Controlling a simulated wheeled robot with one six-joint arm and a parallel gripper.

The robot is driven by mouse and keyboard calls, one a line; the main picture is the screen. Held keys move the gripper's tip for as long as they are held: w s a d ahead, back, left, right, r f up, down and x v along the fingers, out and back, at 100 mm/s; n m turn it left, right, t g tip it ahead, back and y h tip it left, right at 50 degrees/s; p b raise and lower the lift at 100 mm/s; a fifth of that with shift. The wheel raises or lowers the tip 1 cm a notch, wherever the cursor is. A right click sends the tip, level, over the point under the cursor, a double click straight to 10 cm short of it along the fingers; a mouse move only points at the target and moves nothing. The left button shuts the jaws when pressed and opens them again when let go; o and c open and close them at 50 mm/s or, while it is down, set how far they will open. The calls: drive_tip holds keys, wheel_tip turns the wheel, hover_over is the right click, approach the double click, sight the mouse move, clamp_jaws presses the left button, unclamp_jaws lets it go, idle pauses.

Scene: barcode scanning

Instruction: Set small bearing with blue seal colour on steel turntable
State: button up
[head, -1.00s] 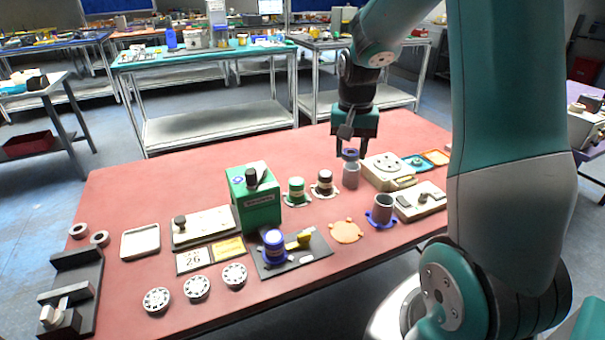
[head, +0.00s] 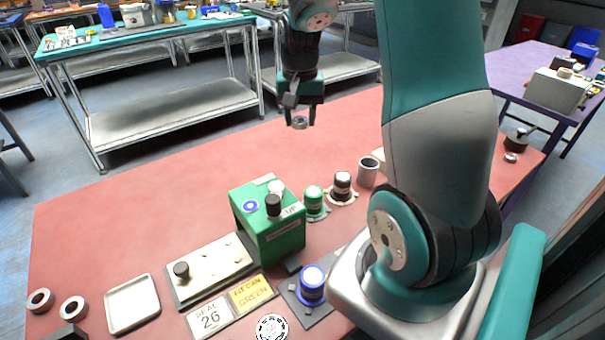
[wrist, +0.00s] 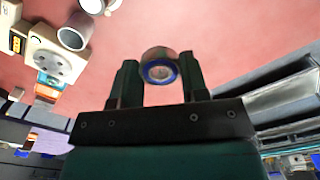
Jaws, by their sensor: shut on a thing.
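A small bearing with a blue seal (wrist: 161,68) sits between the fingertips of my gripper (wrist: 160,82) in the wrist view. In the head view my gripper (head: 300,116) points down and holds the bearing (head: 300,122) above the red table, clear of its surface. A pale round disc (wrist: 52,63) on a beige box shows at left in the wrist view and looks like the turntable. I cannot tell whether it is steel. In the head view my arm hides that spot.
A grey cup (head: 368,172) stands on the red table (head: 150,185), near black-topped and green-topped cans. A green box (head: 268,222) stands left of them. Two rings (head: 73,308) and a pale tray (head: 133,304) lie at front left. The table's far middle is clear.

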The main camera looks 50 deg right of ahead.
sight(301, 187)
wheel_tip(301, 187, down, 18)
drive_tip(key=shift+s+f, duration=0.1)
drive_tip(key=shift+f, duration=0.05)
idle(0.3)
drive_tip(key=shift+f, duration=0.2)
drive_tip(key=o, duration=0.9)
drive_tip(key=shift+r, duration=0.1)
